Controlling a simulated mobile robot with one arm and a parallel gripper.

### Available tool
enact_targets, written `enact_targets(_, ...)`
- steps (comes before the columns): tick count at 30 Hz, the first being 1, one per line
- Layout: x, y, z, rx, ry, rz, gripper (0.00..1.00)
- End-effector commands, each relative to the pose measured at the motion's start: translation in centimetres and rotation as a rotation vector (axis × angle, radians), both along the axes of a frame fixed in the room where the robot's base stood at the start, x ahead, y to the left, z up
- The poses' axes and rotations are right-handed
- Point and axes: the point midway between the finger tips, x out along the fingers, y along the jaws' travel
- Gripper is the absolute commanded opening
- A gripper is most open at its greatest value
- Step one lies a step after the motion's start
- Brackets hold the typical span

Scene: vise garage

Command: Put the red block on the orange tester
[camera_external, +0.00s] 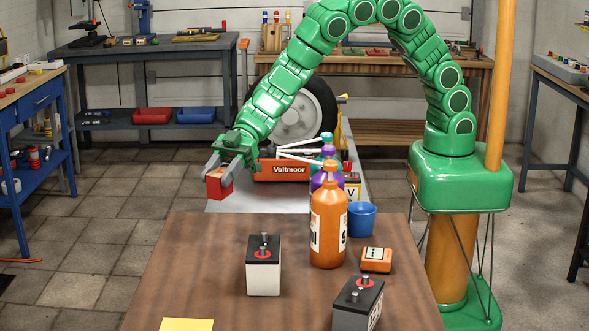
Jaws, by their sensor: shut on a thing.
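The red block (219,186) is in my gripper (228,178), between the two grey fingers. It is held at the left, beyond the far edge of the brown table. The fingers partly cover it. The small orange tester (376,262) with a pale display lies on the right part of the brown table, right of the orange bottle. My gripper is far to the left of the tester and further back. The tester's visible top is bare.
A tall orange bottle (328,222), a purple bottle (318,181) and a blue cup (361,219) stand near the tester. Two batteries, one white-sided (263,276) and one grey (357,307), stand nearer. A red Voltmoor box (287,170) is behind.

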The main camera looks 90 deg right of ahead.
Motion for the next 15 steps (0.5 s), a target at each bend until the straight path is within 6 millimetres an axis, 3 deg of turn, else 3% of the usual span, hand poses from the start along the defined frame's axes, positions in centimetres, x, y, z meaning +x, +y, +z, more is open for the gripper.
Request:
enact_targets(7, 1.4, 4.6, 1.4, 0.0, -0.002, -0.124, 0.13)
enact_targets(15, 0.9, 9.0, 3.9, -0.003, -0.003, -0.224, 0.13)
